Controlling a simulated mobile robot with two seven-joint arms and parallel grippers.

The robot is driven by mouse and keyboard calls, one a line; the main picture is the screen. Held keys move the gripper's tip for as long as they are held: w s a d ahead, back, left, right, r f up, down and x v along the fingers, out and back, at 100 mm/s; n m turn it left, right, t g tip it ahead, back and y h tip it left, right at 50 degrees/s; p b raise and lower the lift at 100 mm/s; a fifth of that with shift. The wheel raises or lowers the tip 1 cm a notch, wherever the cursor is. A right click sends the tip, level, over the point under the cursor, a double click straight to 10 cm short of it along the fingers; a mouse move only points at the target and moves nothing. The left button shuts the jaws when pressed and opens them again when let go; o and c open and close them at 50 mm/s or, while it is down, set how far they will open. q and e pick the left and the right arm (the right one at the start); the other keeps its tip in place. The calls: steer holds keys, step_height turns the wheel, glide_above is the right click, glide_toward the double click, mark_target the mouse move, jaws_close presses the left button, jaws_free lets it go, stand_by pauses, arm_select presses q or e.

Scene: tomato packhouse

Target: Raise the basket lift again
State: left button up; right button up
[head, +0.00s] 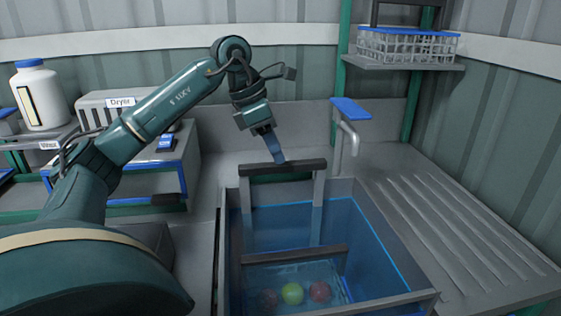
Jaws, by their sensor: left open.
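The basket lift has a dark handle bar (305,166) across the top of two grey uprights that run down into the water tank (385,240). Its basket (335,290) sits low in the blue water, with a green tomato (292,293) and reddish ones beside it. A second dark bar (293,256) crosses above the basket. My left gripper (277,155) points down at the middle of the handle bar. It is open, its fingertips at or just above the bar; I cannot tell whether they touch. My right gripper is not in view.
A tap with a blue lever (350,108) stands behind the tank. A ridged drainboard (455,235) lies right, clear. A wire basket (405,46) sits on a wall shelf. A dryer (125,108) and a white jug (40,95) stand left.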

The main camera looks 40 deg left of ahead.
arm_select(q)
steer(key=shift+x, duration=1.7)
jaws_close()
steer(key=shift+r, duration=0.1)
